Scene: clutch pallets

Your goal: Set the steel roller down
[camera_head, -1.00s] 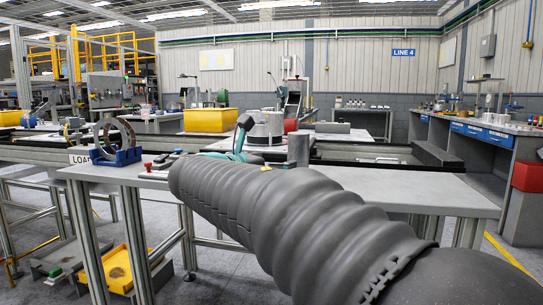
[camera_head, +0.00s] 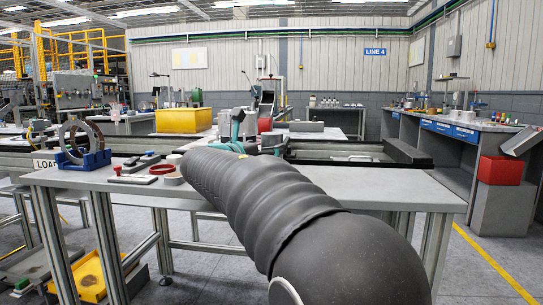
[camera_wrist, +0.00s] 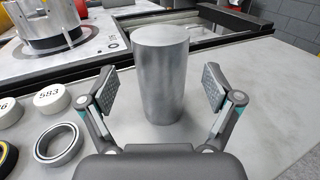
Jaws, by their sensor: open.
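The steel roller (camera_wrist: 160,72) is a plain grey metal cylinder. In the wrist view it stands upright on the grey tabletop (camera_head: 385,190). My gripper (camera_wrist: 158,88) is open, with one finger on each side of the roller and a visible gap to both. The roller stands slightly beyond the fingertips' near side, centred between them. In the head view my arm covers most of the gripper, and the roller cannot be made out clearly there.
Left of the gripper lie a white puck marked 583 (camera_wrist: 53,98) and a silver ring (camera_wrist: 59,144). A round metal housing on a plate (camera_wrist: 50,25) is behind them. A blue stand with a ring (camera_head: 84,160) is at the table's left. The tabletop right of the roller is clear.

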